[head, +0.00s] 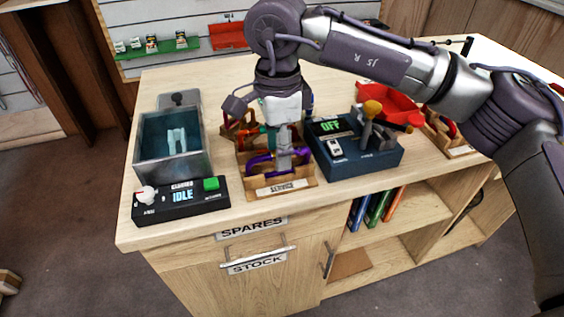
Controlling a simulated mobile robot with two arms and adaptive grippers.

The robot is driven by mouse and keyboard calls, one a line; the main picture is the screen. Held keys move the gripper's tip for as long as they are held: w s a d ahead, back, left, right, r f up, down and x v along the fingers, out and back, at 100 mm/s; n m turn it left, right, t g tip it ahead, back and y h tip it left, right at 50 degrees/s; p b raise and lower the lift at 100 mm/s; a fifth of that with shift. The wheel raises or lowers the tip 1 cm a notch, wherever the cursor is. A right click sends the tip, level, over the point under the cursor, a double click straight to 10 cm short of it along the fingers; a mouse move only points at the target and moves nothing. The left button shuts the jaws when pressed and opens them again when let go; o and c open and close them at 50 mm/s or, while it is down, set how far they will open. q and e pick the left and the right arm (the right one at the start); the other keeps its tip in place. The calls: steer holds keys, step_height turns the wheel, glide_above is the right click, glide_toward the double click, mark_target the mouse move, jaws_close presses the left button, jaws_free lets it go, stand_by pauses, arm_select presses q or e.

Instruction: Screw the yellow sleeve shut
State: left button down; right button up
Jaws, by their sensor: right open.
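My right gripper (284,160) reaches down from above into the wooden tray labelled SERVICE (285,186); its jaws are open. A purple carabiner (262,160) lies in the front of this tray, right at the fingers; I cannot tell whether they touch it. Red-orange gear (236,124) and a bit of teal gear show farther back in the tray, partly hidden by my gripper. I cannot make out a yellow sleeve on any carabiner from here. My left gripper is not in view.
Left of the tray stand a grey tank (150,160) and a black control box (180,202) reading IDLE. Right of it is a blue machine (350,165) reading OFF, with a yellow-knobbed lever. A red tray (388,101) sits behind. The counter's front strip is narrow.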

steer(key=shift+s+d, duration=0.15)
steer(key=shift+s, duration=0.25)
steer(key=shift+f, duration=0.1)
steer(key=shift+f+b, duration=0.6)
steer(key=shift+b, duration=0.1)
steer(key=shift+s+d+f+b, duration=0.1)
steer(key=shift+d+f+b, duration=0.15)
steer(key=shift+f+b, duration=0.2)
steer(key=shift+s+d+f+b, duration=0.1)
steer(key=shift+d+f+b, duration=0.1)
steer(key=shift+f+b, duration=0.25)
steer(key=shift+w, duration=0.1)
steer(key=shift+w+a, duration=0.3)
steer(key=shift+w, duration=0.6)
